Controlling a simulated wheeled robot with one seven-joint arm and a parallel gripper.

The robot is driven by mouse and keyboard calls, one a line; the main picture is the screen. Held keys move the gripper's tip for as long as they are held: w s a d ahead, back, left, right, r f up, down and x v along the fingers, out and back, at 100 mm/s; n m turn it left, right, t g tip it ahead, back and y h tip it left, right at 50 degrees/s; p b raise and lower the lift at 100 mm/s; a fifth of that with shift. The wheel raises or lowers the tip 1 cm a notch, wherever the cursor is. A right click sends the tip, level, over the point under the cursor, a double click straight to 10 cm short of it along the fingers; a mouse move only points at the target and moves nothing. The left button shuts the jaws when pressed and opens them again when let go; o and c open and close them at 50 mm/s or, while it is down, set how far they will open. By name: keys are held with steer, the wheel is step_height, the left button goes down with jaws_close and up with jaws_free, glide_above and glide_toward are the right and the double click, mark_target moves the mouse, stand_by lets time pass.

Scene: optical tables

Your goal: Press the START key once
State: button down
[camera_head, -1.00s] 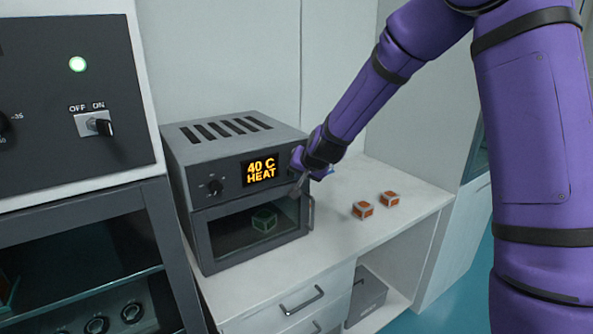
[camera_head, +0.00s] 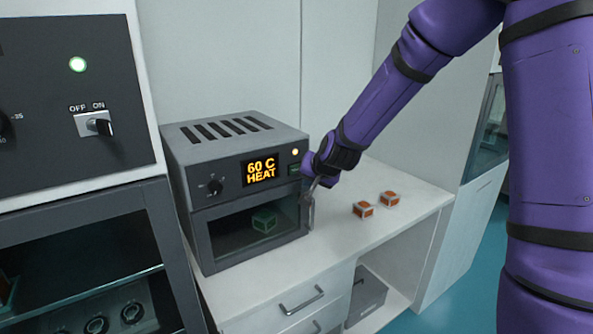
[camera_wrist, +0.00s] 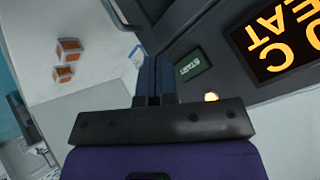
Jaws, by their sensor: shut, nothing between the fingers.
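The START key (camera_wrist: 188,67) is a dark green button with white lettering on the oven's front panel, beside the display. In the head view the key (camera_head: 294,169) shows just left of my gripper. My gripper (camera_wrist: 155,62) is shut and empty, its fingertips a little to one side of the key and apart from it in the wrist view. In the head view my gripper (camera_head: 312,185) is at the oven's right front edge. The grey oven (camera_head: 225,140) has a display (camera_head: 261,171) reading "60 C HEAT". A small lamp (camera_head: 295,152) above the key is lit.
A green box (camera_head: 264,221) sits inside the oven behind its closed glass door. The door handle (camera_head: 311,209) is below my gripper. Two orange boxes (camera_head: 363,209) (camera_head: 389,198) lie on the white counter to the right. A cabinet with an OFF/ON switch (camera_head: 99,124) stands left.

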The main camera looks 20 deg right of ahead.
steer(key=shift+s+d, duration=0.25)
steer(key=shift+s, duration=0.7)
steer(key=s+d+r+n+g+h, duration=0.1)
steer(key=s+r+n, duration=0.1)
steer(key=s+r, duration=0.6)
steer(key=s+d+r+n+g, duration=0.1)
steer(key=s+d+r+n, duration=0.1)
steer(key=s+r, duration=0.6)
steer(key=s+d, duration=0.2)
steer(key=s, duration=0.7)
steer(key=s+d+r+n+g, duration=0.1)
steer(key=s, duration=0.9)
steer(key=shift+s+d+r+h, duration=0.15)
steer(key=shift+d+h, duration=0.25)
